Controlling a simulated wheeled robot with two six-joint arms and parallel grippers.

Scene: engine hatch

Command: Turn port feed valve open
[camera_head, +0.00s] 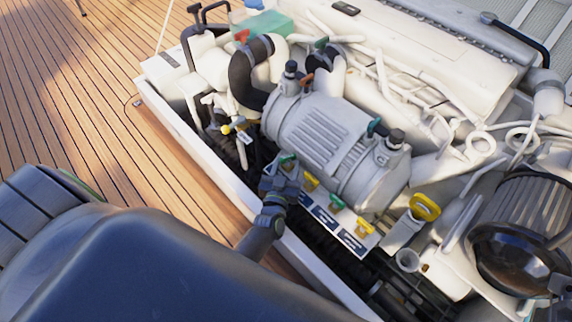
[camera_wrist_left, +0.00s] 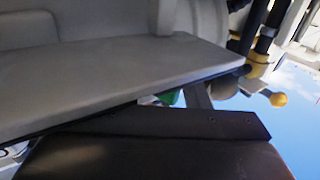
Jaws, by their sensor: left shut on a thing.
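A row of small valve handles, green and yellow, runs along a panel with dark label plates (camera_head: 325,216) in front of the grey cylinder. The label text is too small to read, so I cannot tell which valve is the port feed valve. My left gripper (camera_head: 286,170) is shut on the green valve handle (camera_head: 288,160) at the left end of the row. In the left wrist view, a bit of this green handle (camera_wrist_left: 170,97) shows between the fingers; most of it is hidden. A yellow handle (camera_head: 311,181) sits just right of the gripper. My right gripper is not in view.
The ribbed grey cylinder (camera_head: 320,130) stands close behind the valve row. A white hatch rim (camera_head: 200,150) runs along the near side. Wooden deck (camera_head: 90,110) is clear at left.

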